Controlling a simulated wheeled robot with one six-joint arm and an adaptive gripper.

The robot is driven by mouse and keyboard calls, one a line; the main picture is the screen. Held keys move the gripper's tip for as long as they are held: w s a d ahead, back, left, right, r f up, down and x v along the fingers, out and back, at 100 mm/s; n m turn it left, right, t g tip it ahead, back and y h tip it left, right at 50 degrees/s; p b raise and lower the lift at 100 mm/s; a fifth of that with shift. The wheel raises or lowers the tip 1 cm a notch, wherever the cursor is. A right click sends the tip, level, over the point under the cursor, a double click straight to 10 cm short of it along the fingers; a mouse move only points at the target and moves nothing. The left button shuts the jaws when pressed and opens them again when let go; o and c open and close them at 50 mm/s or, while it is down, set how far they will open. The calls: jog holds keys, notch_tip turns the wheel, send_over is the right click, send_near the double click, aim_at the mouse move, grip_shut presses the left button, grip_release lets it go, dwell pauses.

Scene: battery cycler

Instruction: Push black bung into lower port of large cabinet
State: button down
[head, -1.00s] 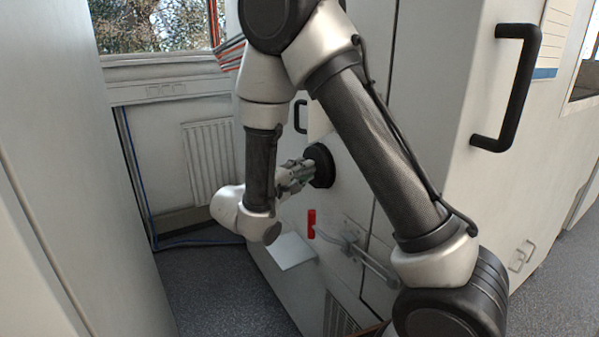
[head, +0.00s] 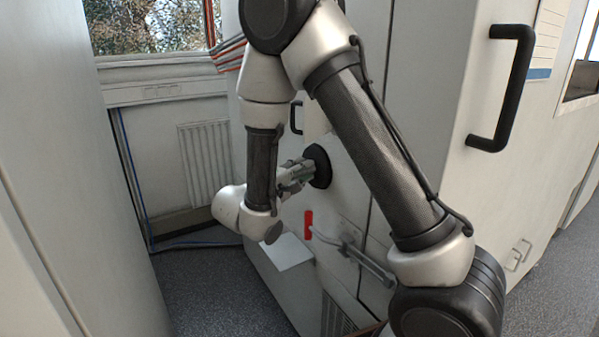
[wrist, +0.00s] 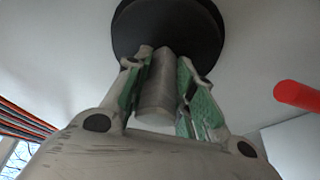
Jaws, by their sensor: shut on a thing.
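The black bung (head: 319,166) is a round black disc against the side face of the large cabinet (head: 345,200). My gripper (head: 299,176) is shut on its grey stem. In the wrist view, the green-padded fingers (wrist: 160,95) close on both sides of the stem (wrist: 158,90), and the wide black bung (wrist: 170,30) lies just beyond the fingertips. A second dark round edge shows behind the disc. The port is hidden behind the bung, so I cannot tell how deep it sits.
A black door handle (head: 515,90) is on the cabinet front. A pale panel (head: 40,190) bounds the left.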

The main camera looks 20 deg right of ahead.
jog(key=shift+d, duration=0.2)
jog(key=c, duration=1.1)
grip_release()
jog(key=o, duration=1.1)
jog(key=shift+a, duration=0.15)
jog(key=v, duration=1)
jog(key=shift+s+a, duration=0.3)
